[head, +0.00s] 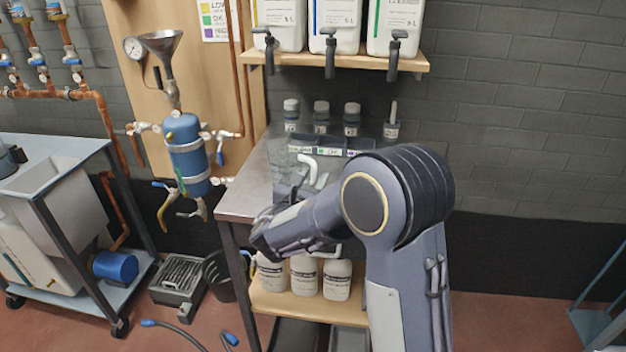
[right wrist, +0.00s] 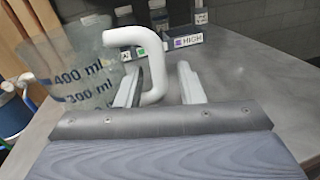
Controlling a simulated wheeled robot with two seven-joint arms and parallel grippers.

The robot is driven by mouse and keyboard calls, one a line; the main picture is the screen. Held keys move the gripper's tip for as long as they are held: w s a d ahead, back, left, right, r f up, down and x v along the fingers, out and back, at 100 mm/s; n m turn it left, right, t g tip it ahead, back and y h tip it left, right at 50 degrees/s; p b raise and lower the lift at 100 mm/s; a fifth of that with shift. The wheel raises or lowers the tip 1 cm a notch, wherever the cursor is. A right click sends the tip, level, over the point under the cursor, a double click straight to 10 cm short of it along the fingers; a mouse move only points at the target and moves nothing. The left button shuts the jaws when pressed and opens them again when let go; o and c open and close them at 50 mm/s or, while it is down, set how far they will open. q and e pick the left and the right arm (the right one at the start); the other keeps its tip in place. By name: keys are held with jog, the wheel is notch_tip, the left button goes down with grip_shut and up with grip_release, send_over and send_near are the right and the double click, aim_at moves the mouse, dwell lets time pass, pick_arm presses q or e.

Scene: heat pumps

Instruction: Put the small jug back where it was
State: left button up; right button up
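The small jug (right wrist: 72,75) is clear plastic with dark markings of 400 ml and 300 ml and a white handle (right wrist: 160,60). It stands upright on the steel worktop. In the head view its white handle (head: 312,165) shows just beyond my right forearm, and the clear body is faint. My right gripper (right wrist: 160,75) is open at the handle. One finger is inside the loop and the other is outside, with a gap visible between the handle and the outer finger. My left gripper is not in view.
The worktop (right wrist: 255,80) is clear to the right. A rack (head: 330,148) with labelled compartments and several small bottles stand at the back. Large canisters (head: 335,25) with taps are on the shelf above. White bottles (head: 303,275) stand on the lower shelf. A blue tank (head: 186,155) is at left.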

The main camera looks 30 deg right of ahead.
jog(key=shift+a+r, duration=0.15)
jog(key=shift+r, duration=0.05)
jog(key=v, duration=1.2)
jog(key=s+d+f+m+g+y, duration=0.45)
jog(key=s+m, duration=0.25)
jog(key=s, duration=0.2)
jog(key=s+d+f+m+g+y, duration=0.3)
jog(key=s+d+f+m+g, duration=0.25)
jog(key=s, duration=0.45)
jog(key=s+a+r+m+t+y, duration=0.2)
jog(key=s+a+m+y, duration=0.1)
jog(key=a+m+y, duration=0.2)
jog(key=s+a+r+m+t+y, duration=0.1)
jog(key=s+a+r+m+y, duration=0.1)
jog(key=a+m+y, duration=0.3)
jog(key=s+a+m, duration=0.1)
jog(key=a+m, duration=0.1)
jog(key=m, duration=0.2)
jog(key=shift+s+t, duration=0.35)
jog(key=shift+t, duration=0.05)
jog(key=shift+r+m, duration=0.1)
jog(key=shift+m, duration=0.15)
